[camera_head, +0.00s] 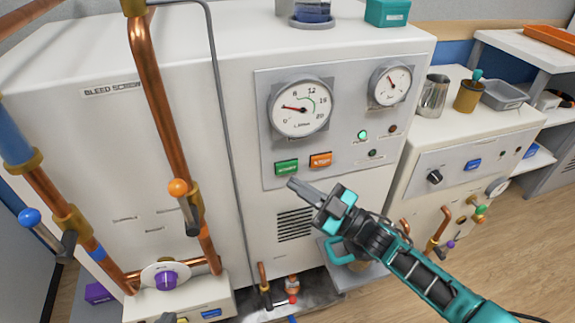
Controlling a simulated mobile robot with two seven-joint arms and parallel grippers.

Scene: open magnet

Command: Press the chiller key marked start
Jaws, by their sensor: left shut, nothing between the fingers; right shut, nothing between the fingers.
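The chiller appears to be the large white cabinet (130,135) with a grey control panel (340,120) on its front. A green key (286,168) and an orange key (320,160) sit side by side low on the panel. Both carry small lettering that is too small to read surely. My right gripper (292,184) is shut and empty. Its tip is just below the green key in the picture; I cannot tell whether it touches the panel. My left gripper is not clearly seen.
Above the keys are a large dial (302,107) and a smaller dial (390,84). A green lamp (362,135) is lit. Copper pipes (160,100) with valves stand in front at left. A second white cabinet (440,145) stands at right, with a metal jug (433,95) on top.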

